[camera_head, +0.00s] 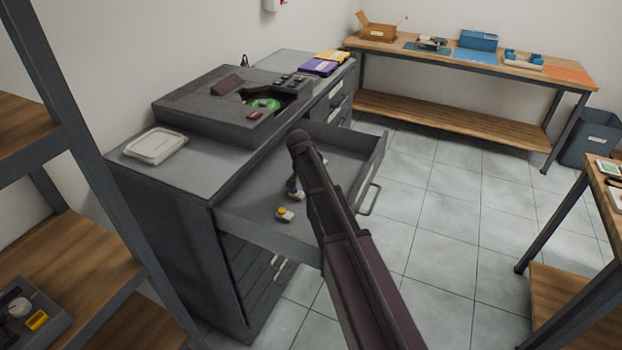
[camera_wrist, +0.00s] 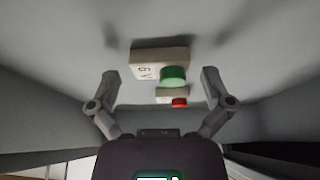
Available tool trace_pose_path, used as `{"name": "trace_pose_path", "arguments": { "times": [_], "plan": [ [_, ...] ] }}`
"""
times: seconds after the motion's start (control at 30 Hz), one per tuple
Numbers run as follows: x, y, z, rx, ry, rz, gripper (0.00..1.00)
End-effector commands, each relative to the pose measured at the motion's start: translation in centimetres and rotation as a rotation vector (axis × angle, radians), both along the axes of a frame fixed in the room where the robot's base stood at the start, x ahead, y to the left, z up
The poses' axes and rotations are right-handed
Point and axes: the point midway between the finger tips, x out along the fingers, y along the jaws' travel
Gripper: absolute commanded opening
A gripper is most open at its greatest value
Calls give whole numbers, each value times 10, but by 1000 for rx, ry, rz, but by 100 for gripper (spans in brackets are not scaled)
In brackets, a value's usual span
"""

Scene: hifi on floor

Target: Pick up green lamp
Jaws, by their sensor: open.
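The green lamp (camera_wrist: 173,76) shows in the wrist view as a pale block with a round green cap, with dark marks on one side. It lies on the grey drawer floor (camera_wrist: 50,80). My gripper (camera_wrist: 160,76) is open, with one finger on each side of the lamp and clear space between. A smaller pale block with a red cap (camera_wrist: 180,102) sits just nearer, also between the fingers. In the head view my arm reaches into the open drawer (camera_head: 350,150) and hides part of it; I cannot make out the green lamp there.
A pale block with a yellow cap (camera_head: 284,214) lies in the drawer. The drawer walls stand around my gripper. A dark device (camera_head: 205,105) and a white tray (camera_head: 155,146) sit on the cabinet top. A shelf (camera_head: 90,200) stands at left; the tiled floor (camera_head: 440,210) is clear.

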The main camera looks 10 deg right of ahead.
Motion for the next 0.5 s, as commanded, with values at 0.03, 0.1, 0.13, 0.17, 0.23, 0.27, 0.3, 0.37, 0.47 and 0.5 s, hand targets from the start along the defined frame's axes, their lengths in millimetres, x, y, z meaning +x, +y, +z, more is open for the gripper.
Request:
{"name": "trace_pose_path", "arguments": {
  "times": [0.03,0.1,0.13,0.17,0.23,0.27,0.3,0.37,0.47,0.5],
  "plan": [
    [0,0,0,0,0,0,100],
    [0,0,0,0,0,0,100],
    [0,0,0,0,0,0,100],
    [0,0,0,0,0,0,97],
    [0,0,0,0,0,0,76],
    [0,0,0,0,0,0,67],
    [0,0,0,0,0,-1,55],
    [0,0,0,0,0,-1,39],
    [0,0,0,0,0,-1,38],
    [0,-1,0,0,0,-1,38]
  ]
}}
